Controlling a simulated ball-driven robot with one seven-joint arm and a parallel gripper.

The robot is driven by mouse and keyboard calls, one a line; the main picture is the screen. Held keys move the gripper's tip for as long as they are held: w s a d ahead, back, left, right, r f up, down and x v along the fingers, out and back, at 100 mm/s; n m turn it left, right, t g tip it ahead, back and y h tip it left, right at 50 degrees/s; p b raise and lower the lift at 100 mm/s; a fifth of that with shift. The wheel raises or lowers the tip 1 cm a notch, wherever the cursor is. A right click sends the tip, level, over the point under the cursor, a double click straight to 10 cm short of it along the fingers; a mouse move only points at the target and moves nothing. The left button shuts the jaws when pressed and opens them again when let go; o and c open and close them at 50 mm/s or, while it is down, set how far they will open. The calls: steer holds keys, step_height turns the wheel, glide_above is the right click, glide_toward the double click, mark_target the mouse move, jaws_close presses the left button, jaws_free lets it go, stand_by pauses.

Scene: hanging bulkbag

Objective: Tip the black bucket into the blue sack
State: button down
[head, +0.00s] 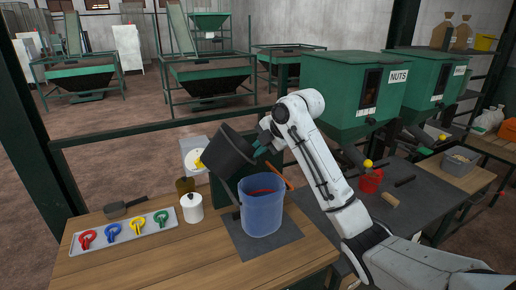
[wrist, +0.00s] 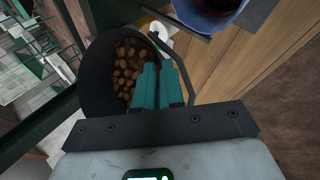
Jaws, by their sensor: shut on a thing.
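The black bucket (head: 228,152) hangs tilted in the air above and just left of the blue sack (head: 262,212). My gripper (head: 259,147) is shut on the bucket's right side. In the wrist view my teal fingers (wrist: 158,68) grip the bucket wall (wrist: 92,85), and brown nuts (wrist: 127,62) lie inside it. The blue sack stands open on a dark mat, with something red inside its mouth. Part of the sack also shows at the top of the wrist view (wrist: 206,18). I cannot tell whether bucket and sack touch.
A tray (head: 125,233) with several coloured rings lies at the table's left. A white lidded jar (head: 192,209) stands between tray and sack. A dark scoop (head: 124,207) lies behind the tray. Green NUTS hoppers (head: 350,92) stand behind my arm. The wooden tabletop's front (head: 190,262) is clear.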

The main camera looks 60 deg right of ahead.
mark_target(242, 146)
steer(key=shift+s+d+f+m+t+y, duration=0.1)
steer(key=shift+d+f+m+t+y, duration=0.1)
steer(key=shift+f+t+y, duration=0.2)
steer(key=shift+s+d+f+m+t+y, duration=0.1)
steer(key=shift+f+m+t+y, duration=0.15)
steer(key=shift+f+y, duration=0.2)
stand_by(0.7)
steer(key=shift+d+f+m+t+y+b, duration=0.25)
steer(key=shift+f+y+b, duration=0.15)
steer(key=shift+f+y, duration=0.25)
stand_by(0.8)
steer(key=r+n+g+h, duration=0.1)
steer(key=h, duration=0.1)
steer(key=a+r+n+g+h, duration=0.1)
steer(key=r, duration=0.1)
steer(key=r+n+g+h+b, duration=0.1)
steer(key=r+h, duration=0.1)
steer(key=shift+w+a+h, duration=0.3)
steer(key=shift+w+a, duration=0.1)
steer(key=shift+w+a+r+n+g+h+b, duration=0.15)
steer(key=shift+w+a+n+g+h+b, duration=0.2)
steer(key=shift+a+n+g+h+b, duration=0.45)
steer(key=shift+w+a+g+h+b, duration=0.15)
steer(key=shift+w+a+h+b, duration=0.15)
steer(key=shift+a+h, duration=0.45)
steer(key=shift+w+a+g+h+b, duration=0.15)
steer(key=shift+w+a+h, duration=0.3)
steer(key=shift+h, duration=0.4)
steer(key=shift+s, duration=0.1)
